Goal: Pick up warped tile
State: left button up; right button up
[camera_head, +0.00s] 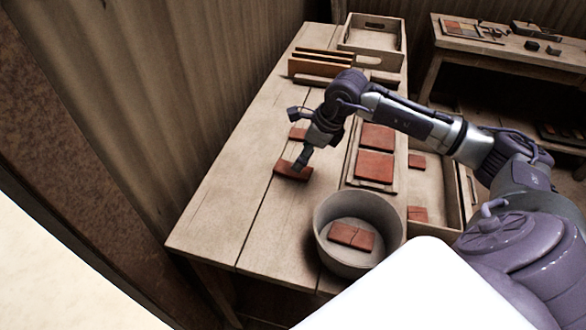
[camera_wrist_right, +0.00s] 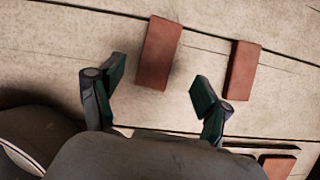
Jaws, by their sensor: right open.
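A reddish-brown tile (camera_head: 290,171) lies on the wooden table just under my right gripper (camera_head: 303,159). In the right wrist view this tile (camera_wrist_right: 158,52) lies just ahead of the gap between the fingertips of my right gripper (camera_wrist_right: 153,92). The fingers are spread and hold nothing. A second tile (camera_head: 297,133) lies farther back on the table and shows to the right in the wrist view (camera_wrist_right: 242,70). I cannot clearly tell from its shape which tile is warped. My left gripper is not in view.
A round bin (camera_head: 325,248) with tile pieces stands at the table's front. A board (camera_head: 391,183) with flat tiles lies right of the gripper. A rack (camera_head: 318,68) and a wooden tray (camera_head: 346,43) stand at the back. The table's left side is clear.

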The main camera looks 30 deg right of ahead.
jog(key=p+x, duration=0.1)
jog(key=x, duration=0.4)
jog(key=shift+a+p, duration=0.15)
jog(key=shift+p, duration=0.15)
jog(key=shift+f, duration=0.2)
jog(key=c, duration=1.2)
jog(key=shift+c, duration=0.5)
jog(key=shift+r, duration=0.2)
